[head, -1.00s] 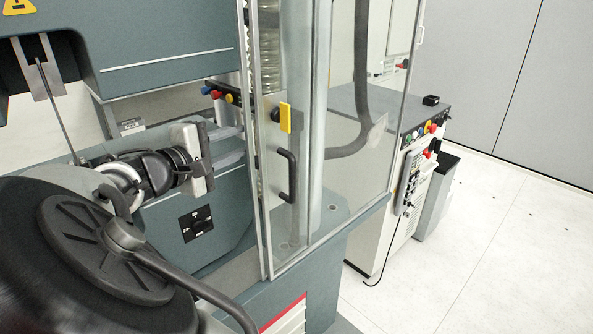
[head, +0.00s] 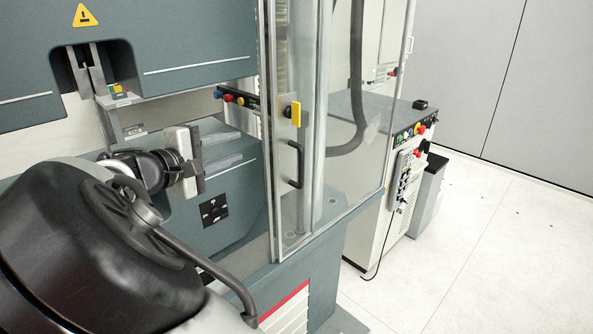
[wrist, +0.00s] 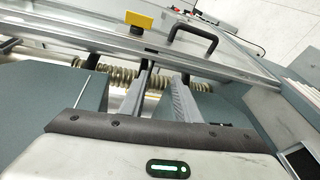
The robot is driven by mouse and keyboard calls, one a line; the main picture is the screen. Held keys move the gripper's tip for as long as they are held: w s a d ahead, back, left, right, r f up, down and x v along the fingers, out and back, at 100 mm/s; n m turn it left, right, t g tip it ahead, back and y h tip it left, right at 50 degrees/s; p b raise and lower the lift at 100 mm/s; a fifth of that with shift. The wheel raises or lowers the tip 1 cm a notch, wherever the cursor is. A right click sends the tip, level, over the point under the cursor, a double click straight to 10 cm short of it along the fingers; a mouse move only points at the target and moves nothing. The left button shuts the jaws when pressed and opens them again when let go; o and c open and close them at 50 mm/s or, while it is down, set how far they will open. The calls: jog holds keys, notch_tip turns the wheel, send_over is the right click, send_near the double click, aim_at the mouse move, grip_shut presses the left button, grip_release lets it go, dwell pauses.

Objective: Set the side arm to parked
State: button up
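I cannot tell for sure which part is the side arm. A thin grey metal arm (head: 103,112) hangs from a slot in the upper housing at the left of the head view; its lower end is hidden behind my arm. A black dial plate (head: 213,208) with white marks sits on the lower housing. My gripper (head: 232,149) is in front of the machine, left of the clear door, its fingers pointing toward the door side. In the wrist view, my gripper's two fingers (wrist: 166,72) stand apart with nothing visible between them. A ribbed column shows behind them.
A clear door (head: 340,150) with a black handle (head: 295,165) and a yellow latch (head: 296,114) stands right of my gripper. A cabinet (head: 388,215) with coloured buttons and a grey bin (head: 428,195) are beyond. The floor at right is clear.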

jog(key=d+f+m+g, duration=0.4)
jog(key=d+g, duration=0.1)
jog(key=d, duration=1.1)
jog(key=shift+f+g+p, duration=0.2)
jog(key=shift+g+p, duration=0.1)
jog(key=shift+d, duration=0.15)
jog(key=s+d+m+g+y+p, duration=0.1)
jog(key=s+d+m+g+y, duration=0.35)
jog(key=s+d, duration=0.75)
jog(key=s+d+r+m+t+y, duration=0.1)
jog(key=s+m, duration=0.1)
jog(key=s, duration=0.6)
jog(key=s+d+r+m+y+p, duration=0.1)
jog(key=s+d+m+y, duration=0.1)
jog(key=s, duration=0.6)
jog(key=shift+s+d+r+m+t+p, duration=0.15)
jog(key=shift+d+r+m+t+p, duration=0.15)
jog(key=shift+m, duration=0.35)
